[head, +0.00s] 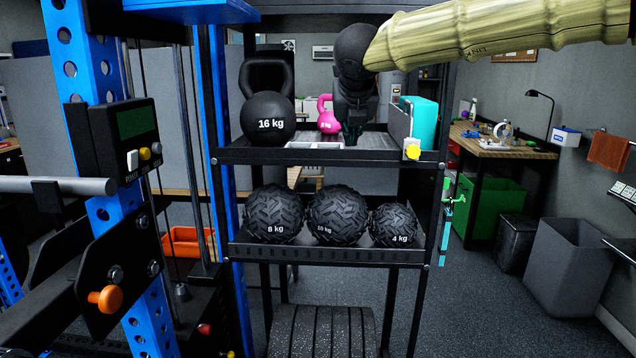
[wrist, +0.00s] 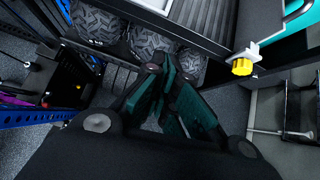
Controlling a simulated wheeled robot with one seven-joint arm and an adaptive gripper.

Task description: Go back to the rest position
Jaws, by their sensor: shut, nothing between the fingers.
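My gripper (head: 354,132) is black and points down in front of the upper shelf of the rack, below the end of my olive-yellow arm. In the wrist view my gripper (wrist: 160,72) shows its dark fingers with teal pads closed together, with nothing visible between them. The wrist view looks down past the fingers toward the rack's lower shelf and the floor.
Three black balls (head: 337,216) sit below. A blue upright (head: 98,90) stands left.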

